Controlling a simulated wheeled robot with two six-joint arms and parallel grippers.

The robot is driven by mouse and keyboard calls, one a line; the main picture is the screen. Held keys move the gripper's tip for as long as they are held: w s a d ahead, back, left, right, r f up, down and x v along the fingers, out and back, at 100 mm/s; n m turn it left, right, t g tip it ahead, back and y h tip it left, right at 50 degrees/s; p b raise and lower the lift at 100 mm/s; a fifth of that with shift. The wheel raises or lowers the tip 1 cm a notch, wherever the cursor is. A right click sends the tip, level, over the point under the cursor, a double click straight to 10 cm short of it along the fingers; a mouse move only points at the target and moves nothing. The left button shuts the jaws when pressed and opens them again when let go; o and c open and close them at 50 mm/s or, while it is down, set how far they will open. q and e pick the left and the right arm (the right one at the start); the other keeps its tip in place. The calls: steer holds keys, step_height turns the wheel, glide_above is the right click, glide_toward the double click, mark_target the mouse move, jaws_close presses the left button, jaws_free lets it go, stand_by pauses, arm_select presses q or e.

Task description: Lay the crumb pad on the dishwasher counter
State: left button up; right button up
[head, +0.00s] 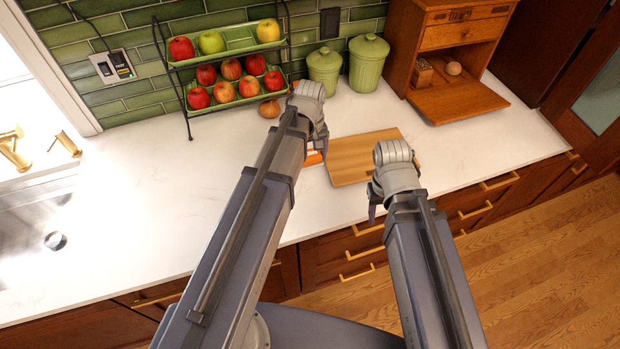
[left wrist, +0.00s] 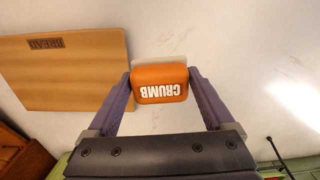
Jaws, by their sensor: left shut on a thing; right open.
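The orange crumb pad (left wrist: 160,83), with white "CRUMB" lettering, sits between the two fingers of my left gripper (left wrist: 160,88) in the left wrist view. My left gripper is shut on it. In the head view only an orange sliver of the pad (head: 313,158) shows beside my left gripper (head: 320,150), which hides the rest. The pad is over the white dishwasher counter (head: 150,200), left of the wooden board; whether it touches the counter I cannot tell. My right gripper (head: 375,205) is open and empty near the counter's front edge.
A wooden board (head: 350,160) marked "BREAD" lies right of the pad. A two-tier fruit rack (head: 187,112), green canisters (head: 367,65) and an open wooden cabinet (head: 455,100) stand behind. The sink (head: 30,230) is at left. The counter between sink and left arm is clear.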

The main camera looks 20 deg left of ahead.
mark_target(310, 183)
arm_select(q)
steer(key=shift+f+b, duration=4.7)
steer(key=shift+f, duration=0.2)
steer(key=shift+f, duration=0.15)
steer(key=o, duration=0.9)
step_height(310, 183, up, 12)
steer(key=p, duration=1.2)
steer(key=shift+r, duration=0.25)
steer(key=s+d+m, duration=0.3)
steer(key=s, duration=0.1)
steer(key=s+d+m, duration=0.4)
steer(key=s, duration=0.1)
steer(key=s+d+m+y, duration=0.1)
steer(key=s+d+m, duration=0.2)
steer(key=s, duration=0.2)
steer(key=shift+d+m, duration=0.2)
steer(key=shift+m, duration=0.1)
